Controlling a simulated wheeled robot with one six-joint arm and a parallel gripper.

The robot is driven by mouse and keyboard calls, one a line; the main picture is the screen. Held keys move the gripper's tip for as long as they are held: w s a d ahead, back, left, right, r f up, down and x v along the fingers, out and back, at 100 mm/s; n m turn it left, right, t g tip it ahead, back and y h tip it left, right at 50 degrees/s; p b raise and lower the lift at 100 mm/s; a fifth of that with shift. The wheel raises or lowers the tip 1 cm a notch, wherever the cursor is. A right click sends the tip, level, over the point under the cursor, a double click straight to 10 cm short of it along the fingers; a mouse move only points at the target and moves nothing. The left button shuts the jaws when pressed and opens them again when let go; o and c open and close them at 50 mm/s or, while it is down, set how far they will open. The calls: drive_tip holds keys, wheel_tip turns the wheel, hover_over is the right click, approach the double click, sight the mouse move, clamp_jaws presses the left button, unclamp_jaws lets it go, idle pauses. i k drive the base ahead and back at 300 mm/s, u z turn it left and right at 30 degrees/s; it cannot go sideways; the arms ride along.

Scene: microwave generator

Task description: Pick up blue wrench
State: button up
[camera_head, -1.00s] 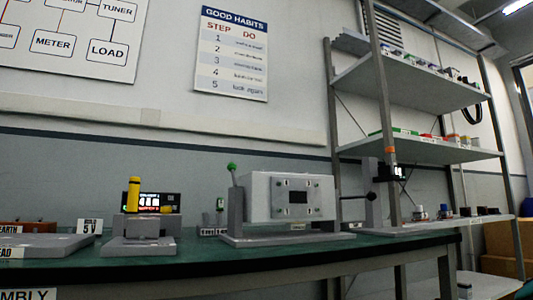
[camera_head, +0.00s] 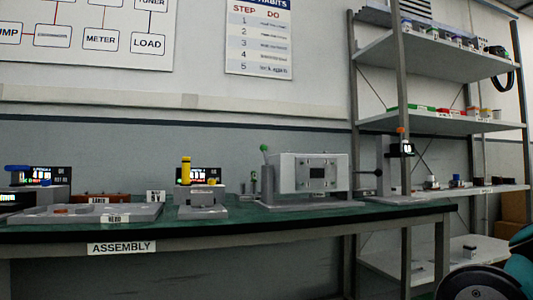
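I cannot make out a blue wrench for certain in the head view. A small blue-topped item (camera_head: 18,168) stands at the far left of the green bench, beside a lit display. It is too small to identify. Another small blue-topped item (camera_head: 455,179) sits on the rack's lower shelf at the right, also too small to tell. My gripper is not in view. Dark and teal rounded parts at the lower right corner look like links of my own arm.
The green bench (camera_head: 345,217) carries a yellow-handled device (camera_head: 186,170), a grey box with a green-knobbed lever (camera_head: 309,173) and a grey plate (camera_head: 85,213) at the left. A metal rack (camera_head: 440,122) stands at the right. The ASSEMBLY label (camera_head: 122,248) marks the bench's front.

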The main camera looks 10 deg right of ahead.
sight(18, 177)
drive_tip(key=u, duration=0.3)
drive_tip(key=i, duration=1.2)
drive_tip(key=z, duration=0.45)
